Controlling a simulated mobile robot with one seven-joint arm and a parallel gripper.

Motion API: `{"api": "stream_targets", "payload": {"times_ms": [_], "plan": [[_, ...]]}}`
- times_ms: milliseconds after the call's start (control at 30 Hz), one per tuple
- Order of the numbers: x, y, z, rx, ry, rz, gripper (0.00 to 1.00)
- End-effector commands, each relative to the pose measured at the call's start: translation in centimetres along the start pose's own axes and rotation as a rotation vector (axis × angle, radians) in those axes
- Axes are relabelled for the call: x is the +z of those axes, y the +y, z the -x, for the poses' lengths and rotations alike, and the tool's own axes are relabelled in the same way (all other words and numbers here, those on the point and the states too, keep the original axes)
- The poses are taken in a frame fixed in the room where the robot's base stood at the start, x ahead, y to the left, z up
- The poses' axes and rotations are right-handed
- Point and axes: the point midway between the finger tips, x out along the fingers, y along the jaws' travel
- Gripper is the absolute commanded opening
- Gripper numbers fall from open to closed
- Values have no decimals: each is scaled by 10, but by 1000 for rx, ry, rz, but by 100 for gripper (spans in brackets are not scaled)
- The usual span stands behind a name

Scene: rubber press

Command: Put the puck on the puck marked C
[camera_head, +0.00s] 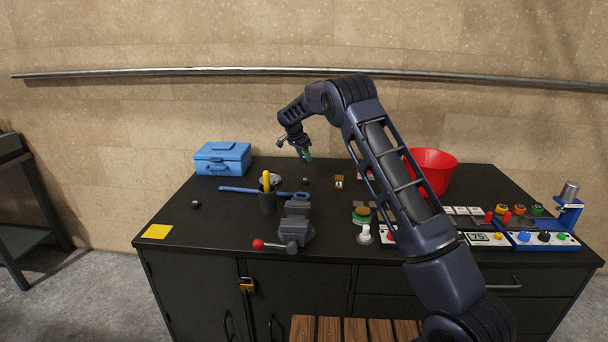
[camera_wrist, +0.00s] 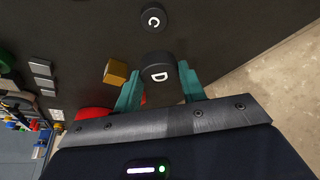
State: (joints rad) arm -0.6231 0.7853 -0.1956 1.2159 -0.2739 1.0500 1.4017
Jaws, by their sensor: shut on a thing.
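A black round puck marked D (camera_wrist: 158,66) sits between the two teal fingers of my gripper (camera_wrist: 158,88), which is shut on it. A second black puck, marked C (camera_wrist: 153,17), lies on the dark bench top beyond the held puck in the wrist view, apart from it. In the head view my gripper (camera_head: 304,153) is over the back of the bench, left of its middle; the held puck cannot be made out there. A small dark puck (camera_head: 305,181) on the bench just below the gripper appears to be puck C.
A brass block (camera_wrist: 115,72) lies near the pucks. A blue toolbox (camera_head: 222,159) and blue wrench (camera_head: 245,190) are to the left. A red bucket (camera_head: 433,170) and control boxes are right. Bench space around puck C looks clear.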

Motion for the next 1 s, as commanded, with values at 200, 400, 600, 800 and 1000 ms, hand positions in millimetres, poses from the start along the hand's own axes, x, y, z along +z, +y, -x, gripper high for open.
{"api": "stream_targets", "payload": {"times_ms": [200,400,600,800,1000], "plan": [[14,0,-35,1,0,0,18],[19,0,-46,1,0,-1,18],[26,0,-65,1,0,-1,18],[34,0,-84,0,1,-1,18],[34,0,-84,0,1,-1,18]]}}
